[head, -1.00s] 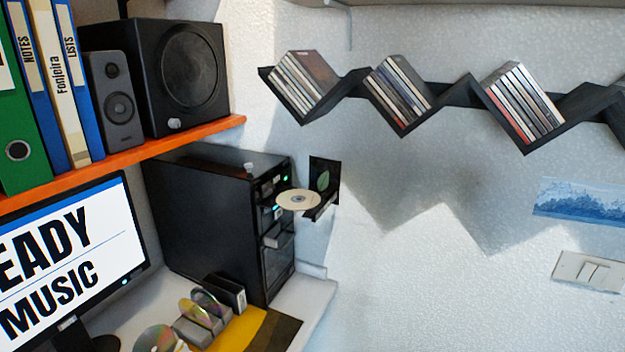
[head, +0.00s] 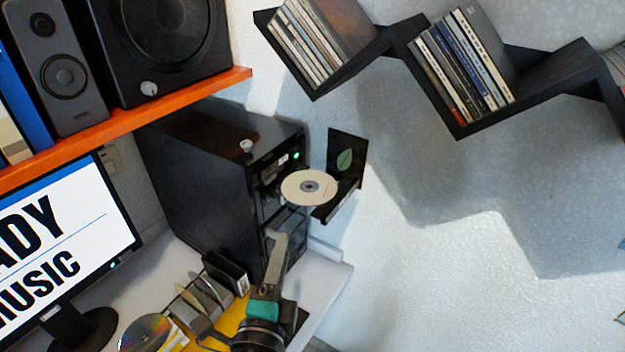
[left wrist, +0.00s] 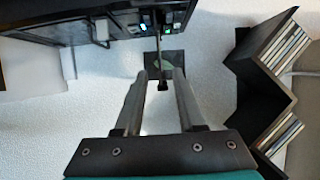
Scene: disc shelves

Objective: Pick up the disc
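A cream-white disc (head: 309,187) with a grey centre sits flat at the front of the black computer tower (head: 190,190), level with its drive slots. A dark open case (head: 346,155) with a green leaf picture is just to its right. My left gripper (head: 281,238) is below and slightly left of the disc, pointing up, apart from it. In the left wrist view its two fingers (left wrist: 159,76) are spread with a gap and hold nothing. A thin edge-on shape lies beyond the fingertips; I cannot tell if it is the disc. My right gripper is not in view.
Zigzag black shelves (head: 560,80) with disc cases are on the wall at upper right. An orange shelf (head: 130,125) with speakers is at upper left. A monitor (head: 60,240), a shiny disc (head: 147,333) and a rack are on the desk.

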